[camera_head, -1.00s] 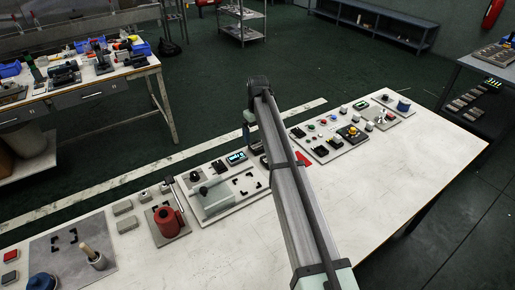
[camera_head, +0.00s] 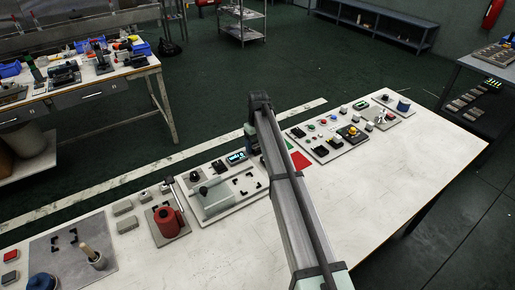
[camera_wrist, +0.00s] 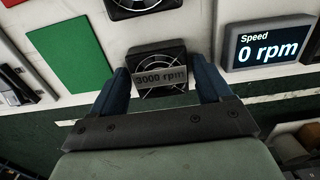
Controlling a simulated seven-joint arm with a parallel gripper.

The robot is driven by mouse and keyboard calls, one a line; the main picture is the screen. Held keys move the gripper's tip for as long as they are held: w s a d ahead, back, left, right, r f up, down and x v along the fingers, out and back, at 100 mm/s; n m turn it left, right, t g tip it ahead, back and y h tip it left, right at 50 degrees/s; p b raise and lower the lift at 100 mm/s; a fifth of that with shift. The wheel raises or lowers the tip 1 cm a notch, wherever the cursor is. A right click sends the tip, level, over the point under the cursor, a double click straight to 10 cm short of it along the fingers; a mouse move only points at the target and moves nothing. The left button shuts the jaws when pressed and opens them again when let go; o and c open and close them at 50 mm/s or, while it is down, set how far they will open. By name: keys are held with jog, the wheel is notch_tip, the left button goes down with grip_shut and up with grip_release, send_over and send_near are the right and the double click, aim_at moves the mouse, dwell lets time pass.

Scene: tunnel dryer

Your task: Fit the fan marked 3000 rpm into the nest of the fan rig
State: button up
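The fan marked 3000 rpm (camera_wrist: 157,77) is a dark square fan with a wire guard and a label across it. In the wrist view it sits between the two blue fingers of my gripper (camera_wrist: 162,84). The fingers look open on either side of it; contact is not clear. A second dark fan (camera_wrist: 143,6) is cut off at the top of the wrist view. A Speed display (camera_wrist: 267,46) reads 0 rpm to the right; it also shows in the head view (camera_head: 237,157). My arm hides much of this area in the head view.
A green pad (camera_wrist: 65,50) lies left of the fan in the wrist view. A red pad (camera_head: 300,160) lies right of my arm. A fixture with a lever (camera_head: 217,198), a red pot (camera_head: 168,221) and a control panel (camera_head: 332,137) flank the area. The front tabletop is clear.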

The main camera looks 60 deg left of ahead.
jog(key=c, duration=0.8)
